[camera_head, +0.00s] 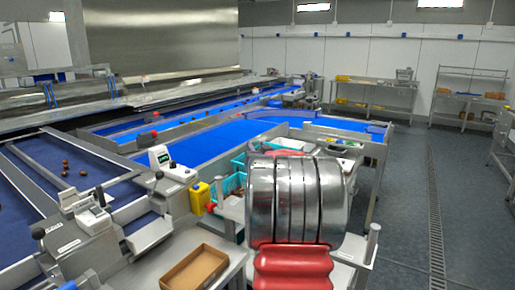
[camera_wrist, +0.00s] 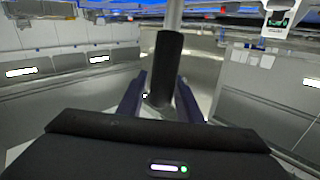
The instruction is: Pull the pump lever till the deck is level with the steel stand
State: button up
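In the wrist view a black cylindrical grip (camera_wrist: 167,60) on a pale upright rod (camera_wrist: 174,14) looks like the pump lever; it leans slightly. The two dark blue fingers of my gripper (camera_wrist: 161,82) stand one on each side of the grip. Slim gaps show beside its near end; whether the fingertips press on it I cannot tell. In the head view the gripper and the lever are hidden behind the large shiny and red parts of my arm. I cannot make out the deck or the steel stand, or compare their heights.
Teal crates (camera_head: 234,183) stand behind my arm. A shallow brown tray (camera_head: 194,268) lies on a steel surface at front left. Blue conveyor belts (camera_head: 200,145) fill the left and middle. The grey floor (camera_head: 400,185) at right is open, with a drain channel (camera_head: 435,215).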

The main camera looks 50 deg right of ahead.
grip_shut()
jog(key=shift+n+g+y, duration=0.4)
jog(key=shift+n+g, duration=0.3)
jog(key=shift+n, duration=0.1)
jog(key=w, duration=0.4)
jog(key=shift+w+a+f, duration=0.15)
jog(key=shift+w+a, duration=0.1)
jog(key=shift+w, duration=0.15)
jog(key=shift+n+g+y, duration=0.3)
jog(key=shift+n+g, duration=0.3)
jog(key=shift+g, duration=0.2)
jog(key=shift+w+a+f, duration=0.1)
jog(key=shift+w+f, duration=0.15)
jog(key=shift+w, duration=0.45)
jog(key=shift+w+a+f, duration=0.1)
jog(key=shift+w+f, duration=0.15)
jog(key=shift+w, duration=0.5)
jog(key=shift+w+a+f, duration=0.1)
jog(key=shift+w+f, duration=0.15)
jog(key=shift+w, duration=0.45)
